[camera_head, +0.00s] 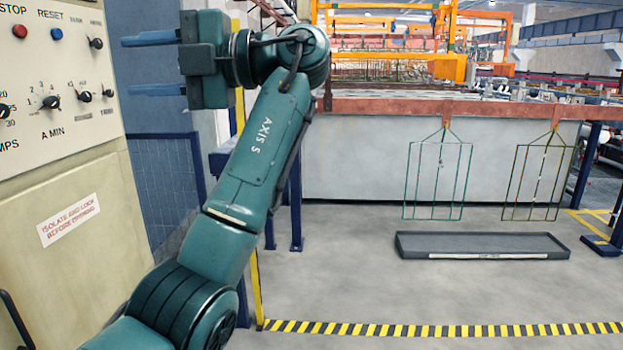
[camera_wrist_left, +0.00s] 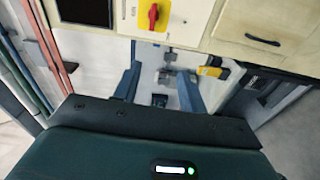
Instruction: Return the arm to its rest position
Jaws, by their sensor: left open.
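My left arm rises from the bottom left of the head view, and its left gripper (camera_head: 127,66) points left at the upper left. Its two blue fingers are apart with nothing between them. The gripper is near the right edge of the beige control panel (camera_head: 62,125), in front of a dark blue-grey surface. The fingers also show spread and empty in the left wrist view (camera_wrist_left: 159,76). My right gripper is in neither view.
Two green wire racks (camera_head: 438,181) (camera_head: 539,183) hang from a copper-coloured bar (camera_head: 480,107). A grey tray (camera_head: 482,245) lies on the floor below. A yellow-black stripe (camera_head: 440,330) crosses the floor. Open floor lies right of my arm. The left wrist view shows a red-yellow switch (camera_wrist_left: 153,16).

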